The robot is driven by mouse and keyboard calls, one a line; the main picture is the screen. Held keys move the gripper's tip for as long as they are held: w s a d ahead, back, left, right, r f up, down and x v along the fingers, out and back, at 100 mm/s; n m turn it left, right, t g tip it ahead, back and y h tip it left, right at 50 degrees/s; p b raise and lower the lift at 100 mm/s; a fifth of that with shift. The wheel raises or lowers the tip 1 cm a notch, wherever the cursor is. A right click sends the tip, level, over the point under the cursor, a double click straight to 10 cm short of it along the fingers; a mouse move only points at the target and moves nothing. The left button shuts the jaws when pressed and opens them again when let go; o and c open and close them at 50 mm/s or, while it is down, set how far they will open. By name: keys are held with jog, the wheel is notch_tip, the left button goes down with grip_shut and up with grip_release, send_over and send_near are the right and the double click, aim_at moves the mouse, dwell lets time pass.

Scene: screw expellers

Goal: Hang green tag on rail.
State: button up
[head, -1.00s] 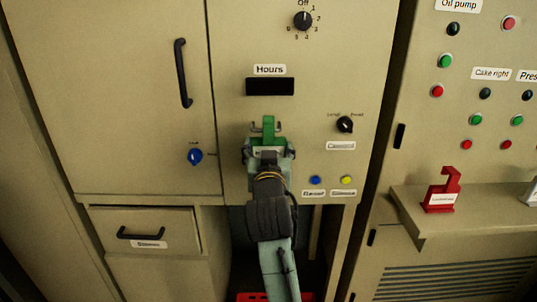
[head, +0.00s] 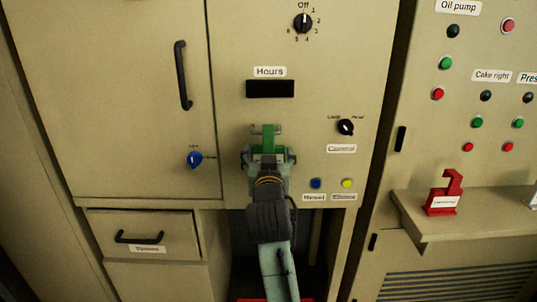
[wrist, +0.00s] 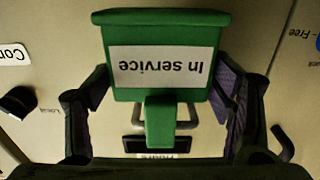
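The green tag (wrist: 162,122) has a white "In service" label, which reads upside down in the wrist view. My gripper (wrist: 165,85) has its two fingers against the tag's sides and is shut on it. In the head view the green tag (head: 268,139) stands upright above my gripper (head: 268,157), in front of the cabinet panel. The small metal rail (head: 257,129) is on the panel below the Hours display. The tag's upper part overlaps the rail; whether its hook bears on the rail I cannot tell.
The Hours display (head: 270,89) is above the rail. A black selector knob (head: 345,127) is to the right and a blue knob (head: 195,159) to the left. A red tag (head: 443,194) stands on a ledge (head: 428,230) at the right. The panel around the rail is flat.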

jog(key=o, duration=0.3)
